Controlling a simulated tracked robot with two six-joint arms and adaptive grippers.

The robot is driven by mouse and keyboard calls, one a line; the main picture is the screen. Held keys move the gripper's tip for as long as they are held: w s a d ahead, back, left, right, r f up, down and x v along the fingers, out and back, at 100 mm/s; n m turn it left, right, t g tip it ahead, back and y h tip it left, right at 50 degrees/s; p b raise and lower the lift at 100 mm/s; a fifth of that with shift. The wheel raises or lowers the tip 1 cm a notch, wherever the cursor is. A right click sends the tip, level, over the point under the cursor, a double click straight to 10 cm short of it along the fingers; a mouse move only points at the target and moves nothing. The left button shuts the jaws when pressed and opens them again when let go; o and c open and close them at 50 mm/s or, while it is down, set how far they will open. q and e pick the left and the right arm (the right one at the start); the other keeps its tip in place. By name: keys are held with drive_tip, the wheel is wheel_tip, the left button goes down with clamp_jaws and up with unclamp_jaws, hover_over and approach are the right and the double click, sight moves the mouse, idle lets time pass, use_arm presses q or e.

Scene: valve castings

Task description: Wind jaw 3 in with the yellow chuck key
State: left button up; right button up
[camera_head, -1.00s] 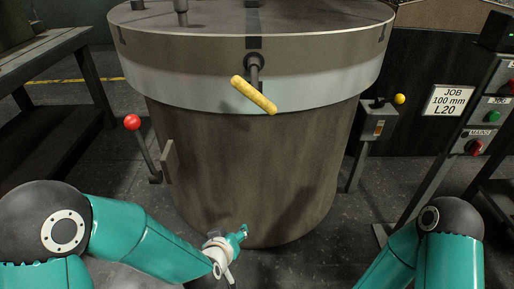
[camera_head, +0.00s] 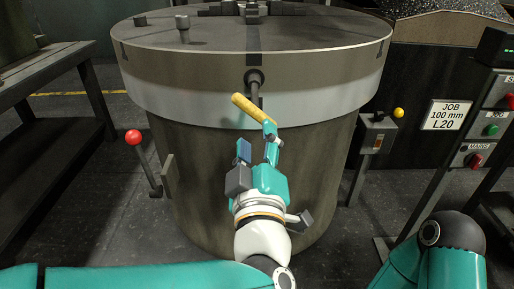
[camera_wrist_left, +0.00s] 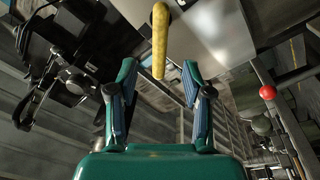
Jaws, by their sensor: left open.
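The yellow chuck key's handle (camera_head: 248,104) slants down to the right in front of the machine's round rim, its dark shank in a socket (camera_head: 254,77). My left gripper (camera_head: 257,139) is just below it, open and pointing up toward it. In the left wrist view the yellow handle (camera_wrist_left: 159,38) hangs down, its lower end at the gap between the spread fingertips (camera_wrist_left: 158,75). No firm hold shows. Dark chuck jaws (camera_head: 251,14) are partly visible on top; I cannot tell which is jaw 3. My right gripper is out of view.
A red-knobbed lever (camera_head: 133,138) stands left of the drum. A yellow-knobbed lever (camera_head: 398,113) on a switch box stands right, near the job sign (camera_head: 447,115) and a panel with buttons (camera_head: 492,130). A dark bench (camera_head: 45,75) is at left.

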sight(255, 117)
use_arm(q)
drive_tip(key=shift+w+a+r+p, duration=0.1)
drive_tip(key=shift+w+r+p, duration=0.1)
drive_tip(key=shift+w, duration=1.1)
drive_tip(key=shift+w+d+r+p, duration=0.15)
drive_tip(key=shift+w+p, duration=0.1)
drive_tip(key=shift+w, duration=1.1)
drive_tip(key=shift+w+a+r+p, duration=0.15)
drive_tip(key=shift+w+r+p, duration=0.05)
drive_tip(key=shift+w, duration=1.1)
clamp_jaws()
